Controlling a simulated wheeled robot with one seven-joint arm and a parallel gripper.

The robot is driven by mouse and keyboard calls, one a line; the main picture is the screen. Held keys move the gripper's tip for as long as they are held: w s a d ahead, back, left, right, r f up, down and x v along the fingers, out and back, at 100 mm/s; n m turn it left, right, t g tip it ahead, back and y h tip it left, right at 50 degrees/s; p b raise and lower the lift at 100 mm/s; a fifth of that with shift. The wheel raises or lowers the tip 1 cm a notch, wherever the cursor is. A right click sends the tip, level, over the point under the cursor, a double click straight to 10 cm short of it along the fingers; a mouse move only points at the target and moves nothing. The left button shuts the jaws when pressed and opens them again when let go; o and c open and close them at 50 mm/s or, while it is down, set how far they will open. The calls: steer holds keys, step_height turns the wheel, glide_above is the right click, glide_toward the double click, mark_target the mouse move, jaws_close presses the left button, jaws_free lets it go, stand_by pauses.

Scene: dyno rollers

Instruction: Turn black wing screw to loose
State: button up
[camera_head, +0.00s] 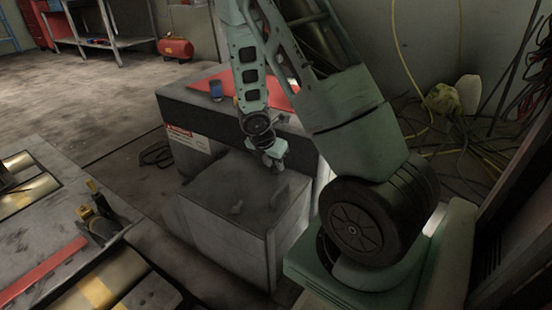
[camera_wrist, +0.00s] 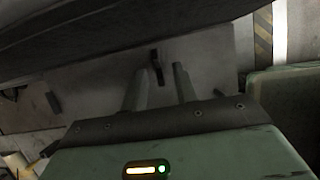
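My gripper (camera_head: 273,158) hangs above the top of a grey metal box (camera_head: 222,183) in the head view. In the wrist view my gripper (camera_wrist: 161,71) shows two fingers with a clear gap between them; it is open and empty. A small dark upright piece, apparently the black wing screw (camera_wrist: 157,59), shows just beyond the fingertips, in line with the gap. It seems to be the dark piece (camera_head: 279,196) below my gripper in the head view. A second small dark piece (camera_wrist: 53,102) lies further left in the wrist view and also on the box top (camera_head: 237,207).
Behind the box stands a dark cabinet with a warning label (camera_head: 187,139), a red sheet (camera_head: 225,80) and a blue can (camera_head: 216,91) on top. The roller bed (camera_head: 45,190) lies at left. Loose cables (camera_head: 455,135) cover the floor at right.

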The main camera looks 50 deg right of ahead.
steer(key=p+v, duration=1.1)
steer(key=v, duration=0.6)
steer(key=s+a+r+m+y, duration=0.1)
steer(key=a+r+m, duration=0.2)
steer(key=a, duration=0.6)
steer(key=s+a+r+m+y, duration=0.1)
steer(key=a+r+m, duration=0.2)
steer(key=a, duration=0.7)
steer(key=s+a+r+m+y, duration=0.2)
steer(key=s+a+r+m, duration=0.1)
steer(key=s+a, duration=0.4)
steer(key=s+a+r+m+y, duration=0.1)
steer(key=s+a+r+m, duration=0.1)
steer(key=s+a, duration=0.5)
step_height(320, 180, up, 38)
steer(key=p, duration=3.8)
steer(key=shift+w+a, duration=0.25)
steer(key=shift+a, duration=0.15)
